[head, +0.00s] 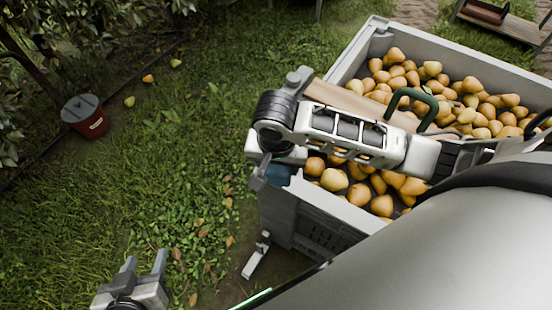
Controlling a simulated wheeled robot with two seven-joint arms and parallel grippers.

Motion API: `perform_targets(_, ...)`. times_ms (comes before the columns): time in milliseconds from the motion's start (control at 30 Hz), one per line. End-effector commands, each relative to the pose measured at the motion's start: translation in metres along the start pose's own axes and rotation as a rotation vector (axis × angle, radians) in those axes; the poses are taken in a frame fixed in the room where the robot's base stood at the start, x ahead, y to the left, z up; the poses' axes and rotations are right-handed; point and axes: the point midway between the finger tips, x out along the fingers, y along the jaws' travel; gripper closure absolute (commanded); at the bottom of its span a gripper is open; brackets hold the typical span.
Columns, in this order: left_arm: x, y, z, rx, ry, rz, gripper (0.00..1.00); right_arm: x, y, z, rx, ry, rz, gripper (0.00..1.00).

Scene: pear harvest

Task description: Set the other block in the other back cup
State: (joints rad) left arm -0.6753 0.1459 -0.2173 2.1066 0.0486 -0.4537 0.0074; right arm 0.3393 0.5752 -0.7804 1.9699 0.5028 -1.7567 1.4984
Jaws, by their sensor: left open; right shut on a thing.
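My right arm reaches in from the right over the pear crate (325,207). Its gripper (263,172) points down at the crate's near left corner and is shut. A small blue piece (281,174) shows right beside its fingers and looks like the block it holds, though most of it is hidden. I cannot tell whether it touches the corner. The cup there is hidden. The far left corner (379,25) of the crate is raised and grey. My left gripper (145,262) is open and empty over the grass at the lower left.
Pears (465,105) fill the crate. A wooden board (352,101) lies across it, with a green handle (412,93) near it. A red bucket (92,124) with a grey top stands at the left. Several pears lie on the grass. A wooden bench (505,22) is at the top right.

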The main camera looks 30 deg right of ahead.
Motion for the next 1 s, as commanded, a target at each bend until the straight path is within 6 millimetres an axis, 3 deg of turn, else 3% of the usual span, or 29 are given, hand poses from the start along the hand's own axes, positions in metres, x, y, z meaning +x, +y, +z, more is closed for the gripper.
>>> perform_targets(167, 0.005, 0.000, 0.005, -0.008, 0.004, 0.004, 0.51, 0.029, -0.010, -0.043, 0.004, 0.002, 0.002, 0.66)
perform_targets(400, 0.008, 0.002, 0.004, -0.026, 0.026, 0.012, 0.51, 0.075, -0.017, -0.069, 0.000, 0.000, 0.000, 0.66)
perform_targets(667, 0.009, 0.003, 0.008, -0.038, 0.026, 0.017, 0.51, 0.097, -0.021, -0.081, -0.001, 0.000, 0.000, 0.66)
perform_targets(833, 0.010, 0.003, 0.007, -0.044, 0.034, 0.019, 0.51, 0.120, -0.020, -0.076, -0.003, -0.001, 0.001, 0.66)
perform_targets(1000, 0.009, 0.004, 0.006, -0.047, 0.037, 0.020, 0.51, 0.123, -0.021, -0.075, -0.004, 0.000, -0.002, 0.66)
